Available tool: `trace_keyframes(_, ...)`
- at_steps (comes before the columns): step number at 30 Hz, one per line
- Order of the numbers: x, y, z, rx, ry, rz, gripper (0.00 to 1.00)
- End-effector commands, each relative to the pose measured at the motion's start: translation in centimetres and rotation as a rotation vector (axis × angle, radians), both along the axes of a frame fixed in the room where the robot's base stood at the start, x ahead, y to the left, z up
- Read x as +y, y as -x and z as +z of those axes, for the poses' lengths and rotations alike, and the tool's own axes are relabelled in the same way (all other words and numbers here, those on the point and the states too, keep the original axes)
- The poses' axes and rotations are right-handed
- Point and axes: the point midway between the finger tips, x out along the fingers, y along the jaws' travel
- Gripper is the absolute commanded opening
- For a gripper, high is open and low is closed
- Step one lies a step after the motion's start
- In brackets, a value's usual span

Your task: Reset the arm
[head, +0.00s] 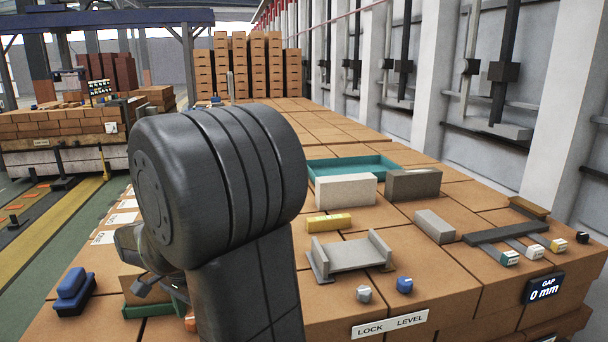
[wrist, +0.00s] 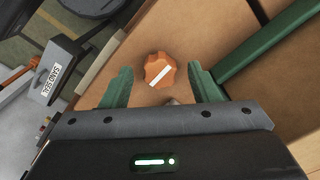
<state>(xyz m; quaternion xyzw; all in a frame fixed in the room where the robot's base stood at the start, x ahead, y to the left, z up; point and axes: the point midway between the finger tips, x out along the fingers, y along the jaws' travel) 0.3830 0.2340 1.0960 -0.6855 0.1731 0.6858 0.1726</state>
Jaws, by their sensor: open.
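My arm (head: 220,190) fills the left middle of the head view, bent, with its large dark joint raised over the brick surface. It hides most of my gripper there. In the wrist view my gripper (wrist: 158,82) is open, its two green fingers spread apart. An orange knob (wrist: 159,71) with a white stripe shows between the fingertips, and nothing appears clamped. I cannot tell whether the fingers touch it. A sliver of the orange knob (head: 190,323) shows beside my arm in the head view.
A grey bracket (head: 352,256), a yellow block (head: 328,222), a light block (head: 345,190) and a teal tray (head: 380,160) stand right of my arm. A blue-topped block (head: 72,287) sits at left. A green bar (wrist: 265,48) lies right of the fingers. Bare brick lies between things.

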Motion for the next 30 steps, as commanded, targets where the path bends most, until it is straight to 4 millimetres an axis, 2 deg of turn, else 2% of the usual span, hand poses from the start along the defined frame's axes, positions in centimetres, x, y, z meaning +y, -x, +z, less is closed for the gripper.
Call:
trace_keyframes(5,0.1,-0.1,1.8,-0.004,-0.003,-0.004,0.55)
trace_keyframes(8,0.1,-0.1,3.5,-0.005,-0.004,-0.004,0.55)
trace_keyframes(23,0.1,-0.1,13.6,-0.006,-0.005,-0.003,0.55)
trace_keyframes(24,0.0,0.0,13.6,0.000,-0.001,-0.003,0.55)
trace_keyframes(30,0.0,0.0,9.1,0.003,0.004,-0.003,0.55)
